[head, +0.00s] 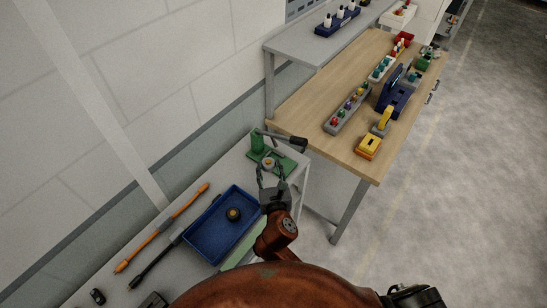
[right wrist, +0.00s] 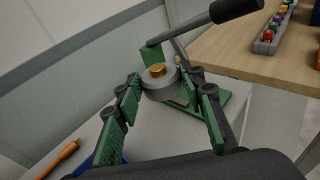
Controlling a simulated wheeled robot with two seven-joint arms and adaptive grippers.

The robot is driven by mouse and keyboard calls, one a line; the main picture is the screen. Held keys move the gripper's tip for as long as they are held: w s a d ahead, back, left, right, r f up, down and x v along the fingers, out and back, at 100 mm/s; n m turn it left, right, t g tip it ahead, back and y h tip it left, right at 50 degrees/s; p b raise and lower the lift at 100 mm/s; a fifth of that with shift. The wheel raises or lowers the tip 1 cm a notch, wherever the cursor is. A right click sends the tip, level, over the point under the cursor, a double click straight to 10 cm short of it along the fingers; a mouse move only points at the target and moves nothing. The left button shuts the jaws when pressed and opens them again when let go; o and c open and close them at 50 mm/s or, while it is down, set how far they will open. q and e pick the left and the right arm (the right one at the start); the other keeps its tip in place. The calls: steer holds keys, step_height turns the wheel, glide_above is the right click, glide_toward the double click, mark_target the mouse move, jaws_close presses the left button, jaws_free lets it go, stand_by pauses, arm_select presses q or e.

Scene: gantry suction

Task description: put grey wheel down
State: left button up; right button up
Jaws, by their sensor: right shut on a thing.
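The grey wheel (right wrist: 160,84) has a brass-coloured hub and sits between the fingertips of my right gripper (right wrist: 165,88). The gripper is shut on its rim. In the head view the wheel (head: 268,163) shows small at the tip of my right gripper (head: 270,172). Behind it stands a green hand press (head: 257,142) with a flat green base and a dark lever; it also shows in the wrist view (right wrist: 150,56). The wheel overlaps the press base in both views; whether it touches it I cannot tell. My left gripper is not in view.
A wooden table (head: 300,108) with racks adjoins at the right. A wall runs behind.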

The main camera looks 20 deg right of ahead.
steer(key=w+d+f, duration=0.1)
steer(key=w+f, duration=0.2)
steer(key=w, duration=0.1)
steer(key=w+d+f+b, duration=0.1)
steer(key=w+d+f, duration=0.1)
steer(key=w+f, duration=0.1)
steer(key=w+d+f+b, duration=0.1)
steer(key=w+f, duration=0.2)
steer(key=w, duration=0.1)
steer(key=shift+w+d+f, duration=0.1)
steer(key=shift+w+d, duration=0.3)
steer(key=shift+w+f, duration=0.15)
steer(key=shift+f, duration=0.05)
steer(key=shift+w+d+f+b, duration=0.15)
steer(key=shift+f+b, duration=0.5)
steer(key=shift+f, duration=1)
steer(key=shift+f, duration=0.15)
steer(key=o, duration=1.3)
